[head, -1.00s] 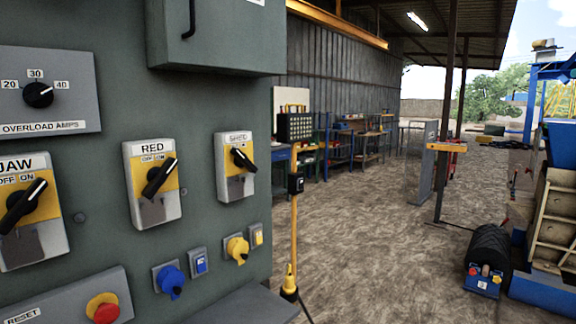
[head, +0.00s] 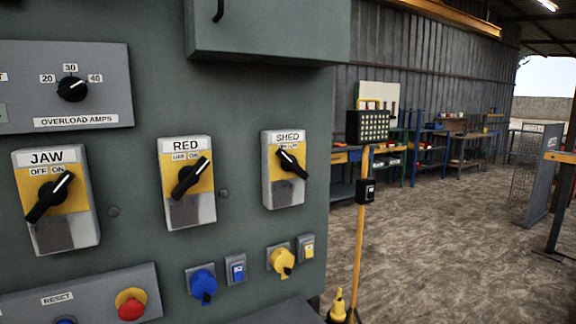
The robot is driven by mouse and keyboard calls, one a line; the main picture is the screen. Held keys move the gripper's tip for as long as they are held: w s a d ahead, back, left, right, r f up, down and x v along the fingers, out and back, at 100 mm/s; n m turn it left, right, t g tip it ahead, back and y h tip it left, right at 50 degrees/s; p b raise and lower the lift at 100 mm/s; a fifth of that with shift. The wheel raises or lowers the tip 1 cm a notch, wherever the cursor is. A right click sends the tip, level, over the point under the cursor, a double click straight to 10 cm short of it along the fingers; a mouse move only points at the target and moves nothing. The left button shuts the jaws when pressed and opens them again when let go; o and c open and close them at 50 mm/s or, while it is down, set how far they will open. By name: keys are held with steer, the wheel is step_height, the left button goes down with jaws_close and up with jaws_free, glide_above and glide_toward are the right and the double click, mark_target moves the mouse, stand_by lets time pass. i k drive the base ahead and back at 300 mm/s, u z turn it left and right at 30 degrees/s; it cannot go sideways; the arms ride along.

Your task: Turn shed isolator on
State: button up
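The shed isolator (head: 284,170) is a grey and yellow box labelled SHED at the right of the green panel. Its black handle (head: 292,163) slants from upper left to lower right, its white-marked end at the upper left under the small position labels. These labels are too small to read. The RED isolator (head: 187,184) and the JAW isolator (head: 56,201) stand to its left, their handles slanting toward the upper right, the JAW one toward ON. My gripper is not in view.
Below the isolators are a blue socket (head: 202,283), a yellow socket (head: 282,262) and a red push button (head: 130,304). A yellow post (head: 361,240) stands right of the panel. Workbenches (head: 425,145) line the back wall. The ground (head: 450,250) to the right is open.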

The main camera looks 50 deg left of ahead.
mark_target(289, 162)
steer(key=u, duration=0.55)
steer(key=i, duration=0.7)
steer(key=u, duration=0.65)
